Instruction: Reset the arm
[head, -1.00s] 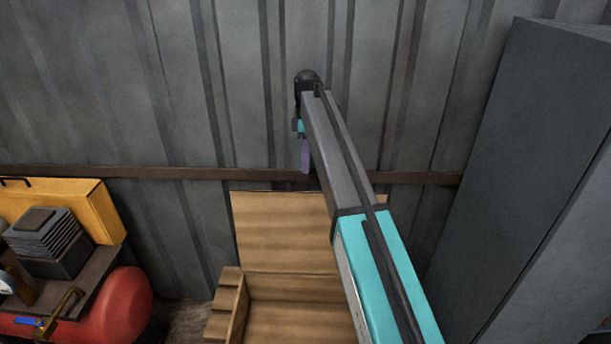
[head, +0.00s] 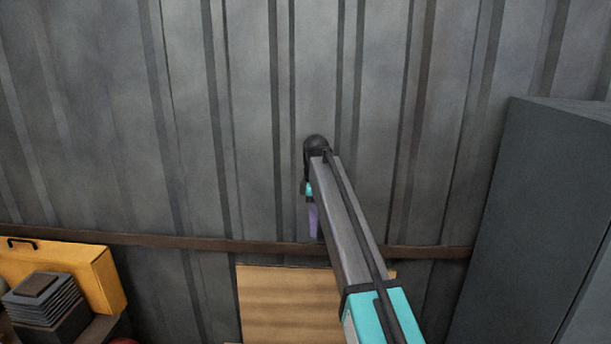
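My arm reaches up from the lower right of the head view, with a teal link, then a grey link that ends at a black joint. Below that joint hang a small teal piece and a narrow purple part, where my gripper (head: 313,222) seems to be. It is small and partly hidden behind the grey link. Its fingers cannot be made out, so I cannot tell whether it is open or shut, or whether it holds the purple part.
A grey corrugated wall (head: 110,130) with a brown rail (head: 170,242) fills the background. A wooden crate panel (head: 285,305) stands below the arm. A tall dark grey cabinet (head: 545,220) is at right. A yellow case (head: 95,265) and a dark finned block (head: 45,305) are at lower left.

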